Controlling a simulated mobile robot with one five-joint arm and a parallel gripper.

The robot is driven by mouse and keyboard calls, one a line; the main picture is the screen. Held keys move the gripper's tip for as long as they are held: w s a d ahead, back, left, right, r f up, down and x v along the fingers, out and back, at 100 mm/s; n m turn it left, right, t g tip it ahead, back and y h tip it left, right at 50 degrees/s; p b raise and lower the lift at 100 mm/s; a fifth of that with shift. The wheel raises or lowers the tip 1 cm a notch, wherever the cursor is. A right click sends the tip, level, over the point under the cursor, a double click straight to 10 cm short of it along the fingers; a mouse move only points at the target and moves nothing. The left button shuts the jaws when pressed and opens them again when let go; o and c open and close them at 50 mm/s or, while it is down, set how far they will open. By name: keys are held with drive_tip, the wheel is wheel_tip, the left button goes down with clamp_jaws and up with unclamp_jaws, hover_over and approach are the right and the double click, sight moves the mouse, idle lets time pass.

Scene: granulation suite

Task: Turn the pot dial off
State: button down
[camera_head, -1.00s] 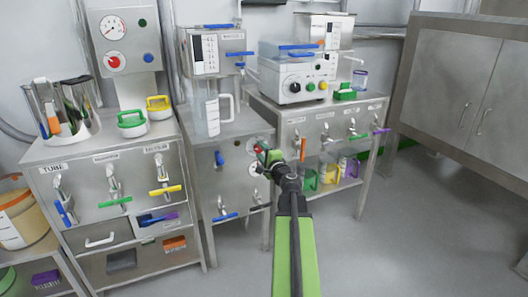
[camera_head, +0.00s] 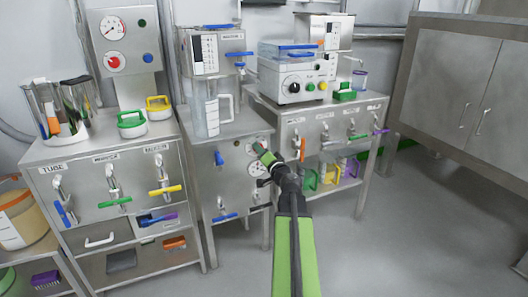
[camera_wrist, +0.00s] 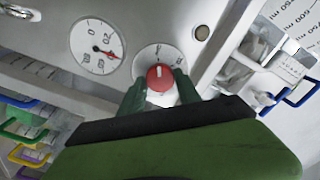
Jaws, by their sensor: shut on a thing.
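The pot dial (camera_wrist: 160,77) is a red round knob with a white pointer line. It sits on a white round scale plate on a grey metal panel. In the wrist view the pointer line points up in the picture, near a mark on the plate. My gripper (camera_wrist: 160,88) has its two green fingers on either side of the knob, shut on it. In the head view my gripper (camera_head: 264,157) reaches the front of the middle cabinet (camera_head: 230,150), and it hides most of the dial.
A white gauge (camera_wrist: 97,46) with a red needle is next to the dial; it also shows in the head view (camera_head: 257,168). A blue-handled valve (camera_head: 226,215) is low on the same cabinet. A clear jug (camera_head: 212,112) stands on top. The floor at right is clear.

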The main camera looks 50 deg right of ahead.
drive_tip(key=shift+s+d+n, duration=0.1)
drive_tip(key=shift+n, duration=0.2)
drive_tip(key=c, duration=0.9)
unclamp_jaws()
drive_tip(key=shift+o, duration=0.2)
